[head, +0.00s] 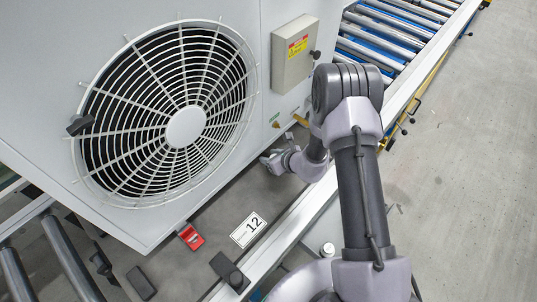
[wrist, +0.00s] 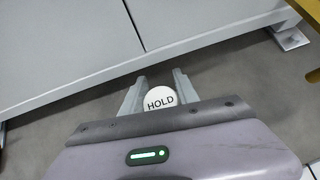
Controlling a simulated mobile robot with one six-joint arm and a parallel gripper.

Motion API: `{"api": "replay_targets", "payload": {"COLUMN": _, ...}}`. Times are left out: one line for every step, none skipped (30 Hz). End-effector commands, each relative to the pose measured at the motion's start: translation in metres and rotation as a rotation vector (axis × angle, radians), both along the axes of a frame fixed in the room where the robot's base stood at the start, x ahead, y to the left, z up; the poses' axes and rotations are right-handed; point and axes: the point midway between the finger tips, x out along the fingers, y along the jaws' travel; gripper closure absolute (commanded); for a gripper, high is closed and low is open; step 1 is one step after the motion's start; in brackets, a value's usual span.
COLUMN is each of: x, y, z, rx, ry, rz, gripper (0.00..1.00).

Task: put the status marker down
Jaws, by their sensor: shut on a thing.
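The status marker is a white round disc reading HOLD (wrist: 160,99). In the wrist view it sits between the two fingers of my gripper (wrist: 159,80), which is shut on it. In the head view my gripper (head: 275,160) is low over the grey deck beside the lower right of the pump unit; the marker cannot be made out there. I cannot tell whether the marker touches the deck (wrist: 90,118) or hangs just above it.
The large pump unit (head: 232,165) with a round fan grille stands close beyond the fingers. A card reading 12 (head: 248,230), a red device (head: 191,237) and dark blocks (head: 140,284) lie on the deck. A roller conveyor (head: 390,35) is behind. Deck between card and gripper is bare.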

Motion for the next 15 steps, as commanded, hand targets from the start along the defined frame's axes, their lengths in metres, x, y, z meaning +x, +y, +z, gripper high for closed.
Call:
{"api": "replay_targets", "payload": {"x": 0.0056, "y": 0.005, "z": 0.0001, "rx": 0.0, "ry": -0.001, "rz": 0.002, "gripper": 1.0}}
{"api": "replay_targets", "payload": {"x": 0.0076, "y": 0.0067, "z": -0.0002, "rx": -0.001, "ry": 0.0, "rz": 0.002, "gripper": 1.0}}
{"api": "replay_targets", "payload": {"x": 0.0085, "y": 0.0071, "z": -0.0011, "rx": 0.001, "ry": 0.002, "rz": 0.0, "gripper": 1.0}}
{"api": "replay_targets", "payload": {"x": 0.0081, "y": 0.0066, "z": -0.002, "rx": 0.001, "ry": 0.003, "rz": -0.001, "gripper": 1.0}}
{"api": "replay_targets", "payload": {"x": 0.0083, "y": 0.0064, "z": -0.0022, "rx": 0.0, "ry": 0.001, "rz": -0.001, "gripper": 1.0}}
{"api": "replay_targets", "payload": {"x": 0.0082, "y": 0.0064, "z": -0.0021, "rx": 0.0, "ry": 0.001, "rz": -0.001, "gripper": 1.0}}
{"api": "replay_targets", "payload": {"x": 0.0083, "y": 0.0063, "z": -0.0021, "rx": 0.0, "ry": 0.001, "rz": -0.001, "gripper": 1.0}}
{"api": "replay_targets", "payload": {"x": 0.0081, "y": 0.0062, "z": -0.0021, "rx": 0.0, "ry": 0.001, "rz": -0.001, "gripper": 1.0}}
{"api": "replay_targets", "payload": {"x": 0.0081, "y": 0.0063, "z": -0.0022, "rx": 0.0, "ry": 0.001, "rz": -0.001, "gripper": 1.0}}
{"api": "replay_targets", "payload": {"x": 0.0081, "y": 0.0061, "z": -0.0028, "rx": 0.0, "ry": 0.001, "rz": -0.001, "gripper": 1.0}}
{"api": "replay_targets", "payload": {"x": 0.008, "y": 0.0062, "z": -0.004, "rx": 0.0, "ry": 0.001, "rz": -0.001, "gripper": 1.0}}
{"api": "replay_targets", "payload": {"x": 0.0079, "y": 0.0061, "z": -0.0058, "rx": 0.0, "ry": 0.001, "rz": -0.001, "gripper": 1.0}}
{"api": "replay_targets", "payload": {"x": 0.0079, "y": 0.0061, "z": -0.0069, "rx": 0.0, "ry": 0.001, "rz": -0.001, "gripper": 1.0}}
{"api": "replay_targets", "payload": {"x": 0.0078, "y": 0.006, "z": -0.0058, "rx": 0.0, "ry": 0.001, "rz": -0.001, "gripper": 0.58}}
{"api": "replay_targets", "payload": {"x": 0.0078, "y": 0.006, "z": -0.0054, "rx": 0.0, "ry": 0.001, "rz": -0.001, "gripper": 0.5}}
